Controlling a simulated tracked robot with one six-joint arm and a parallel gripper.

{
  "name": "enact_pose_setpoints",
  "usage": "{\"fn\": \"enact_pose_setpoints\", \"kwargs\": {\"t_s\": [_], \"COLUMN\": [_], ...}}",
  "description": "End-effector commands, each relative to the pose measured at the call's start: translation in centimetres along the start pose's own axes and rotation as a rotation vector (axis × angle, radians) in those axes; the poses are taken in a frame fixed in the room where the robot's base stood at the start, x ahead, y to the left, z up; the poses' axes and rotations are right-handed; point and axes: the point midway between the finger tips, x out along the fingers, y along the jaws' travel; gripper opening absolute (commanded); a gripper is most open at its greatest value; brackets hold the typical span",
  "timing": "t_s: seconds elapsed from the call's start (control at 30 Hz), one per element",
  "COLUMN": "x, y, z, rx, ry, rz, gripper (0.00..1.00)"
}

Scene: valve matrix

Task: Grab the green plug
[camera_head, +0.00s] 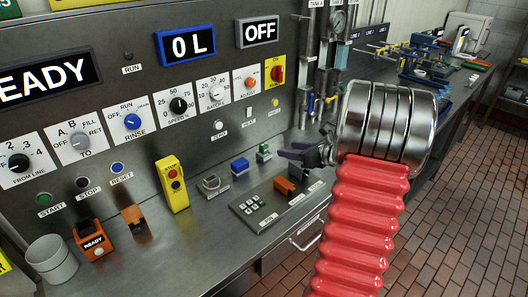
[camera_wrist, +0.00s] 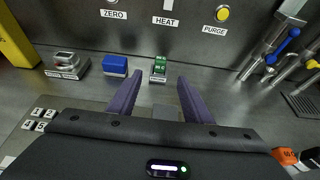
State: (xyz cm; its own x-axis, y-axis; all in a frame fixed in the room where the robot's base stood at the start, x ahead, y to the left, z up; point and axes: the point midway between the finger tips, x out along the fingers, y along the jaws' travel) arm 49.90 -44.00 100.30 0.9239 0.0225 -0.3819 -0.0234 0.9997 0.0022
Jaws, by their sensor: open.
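The green plug (camera_head: 264,149) is a small green block at the back of the steel counter, close to the upright panel. In the wrist view the green plug (camera_wrist: 160,66) sits on a small pale labelled base, straight ahead between the fingertips but beyond them. My gripper (camera_head: 288,151) has two purple fingers and is open, to the right of the plug in the head view. In the wrist view my gripper (camera_wrist: 157,86) has nothing between its fingers. The plug looks upright and untouched.
A blue block (camera_head: 239,166) stands left of the plug, also seen in the wrist view (camera_wrist: 115,66). Further left are a grey device (camera_head: 211,185) and a yellow button box (camera_head: 172,184). A keypad plate with an orange switch (camera_head: 284,186) lies in front. Pipes and valves (camera_wrist: 288,50) stand right.

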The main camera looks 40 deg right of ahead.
Motion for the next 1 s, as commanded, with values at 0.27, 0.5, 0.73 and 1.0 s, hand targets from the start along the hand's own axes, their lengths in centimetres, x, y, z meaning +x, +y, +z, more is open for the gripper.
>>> {"fn": "enact_pose_setpoints", "kwargs": {"t_s": [0.27,0.5,0.73,1.0], "x": [0.7,4.0,7.5,8.8], "y": [0.1,0.2,0.2,0.2], "z": [0.0,0.0,0.0,0.1], "rx": [-0.002,-0.002,-0.003,-0.004], "ry": [0.001,0.001,0.001,0.001], "rz": [0.004,0.005,0.005,0.003], "gripper": [0.45,0.45,0.45,0.45]}}
